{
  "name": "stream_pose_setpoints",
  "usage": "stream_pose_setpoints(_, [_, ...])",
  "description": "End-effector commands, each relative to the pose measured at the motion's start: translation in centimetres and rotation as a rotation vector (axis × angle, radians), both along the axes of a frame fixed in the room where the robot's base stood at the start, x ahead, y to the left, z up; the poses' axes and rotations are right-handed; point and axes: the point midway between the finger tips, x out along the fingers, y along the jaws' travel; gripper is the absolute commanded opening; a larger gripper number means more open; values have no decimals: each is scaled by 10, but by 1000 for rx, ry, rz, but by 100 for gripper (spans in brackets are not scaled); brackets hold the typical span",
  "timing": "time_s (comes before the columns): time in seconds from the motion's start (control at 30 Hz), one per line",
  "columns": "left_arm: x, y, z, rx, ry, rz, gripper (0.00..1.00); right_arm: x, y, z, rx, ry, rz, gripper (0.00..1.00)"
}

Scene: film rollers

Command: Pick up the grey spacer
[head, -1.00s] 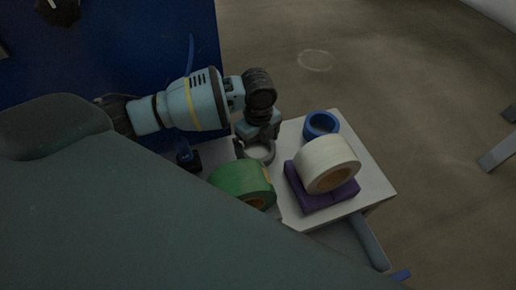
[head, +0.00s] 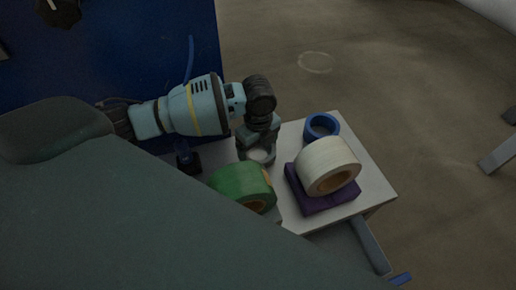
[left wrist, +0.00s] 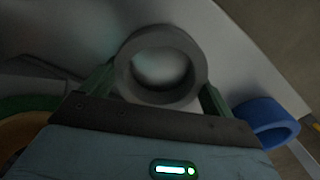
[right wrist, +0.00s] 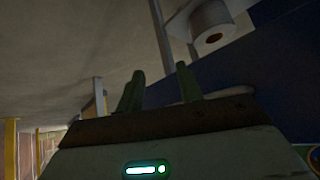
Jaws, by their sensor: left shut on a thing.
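The grey spacer is a short ring, seen from above in the left wrist view (left wrist: 193,62). It sits between the two fingers of my left gripper (left wrist: 158,88), which are shut on its outer sides. In the head view the left gripper (head: 256,152) is at the white table top, behind the green roll, and the spacer (head: 262,162) shows only partly below it. I cannot tell whether the spacer touches the table. My right gripper (right wrist: 160,88) shows in the right wrist view with its two fingers apart and nothing between them.
A green roll (head: 236,182) lies just in front of the left gripper. A white roll (head: 322,158) rests on a purple block (head: 312,202) to the right. A blue ring (head: 333,125) stands behind it. The white table (head: 373,192) is bare at its right edge.

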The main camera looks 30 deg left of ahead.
Motion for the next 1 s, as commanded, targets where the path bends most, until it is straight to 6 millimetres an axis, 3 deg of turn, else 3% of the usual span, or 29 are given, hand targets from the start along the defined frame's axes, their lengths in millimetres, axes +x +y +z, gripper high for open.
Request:
stream_pose_setpoints(0.5, [1, 0, 86, -1, -5, 0, 62, 9, 0, 11, 0, -24, -1, 36])
stream_pose_setpoints(0.7, [0, 0, 98, 1, -1, 0, 62, 9, 0, 11, 0, -25, 0, 36])
stream_pose_setpoints(1.0, [0, 0, 98, 0, -1, 1, 62, 8, -1, 11, -1, -24, -1, 36])
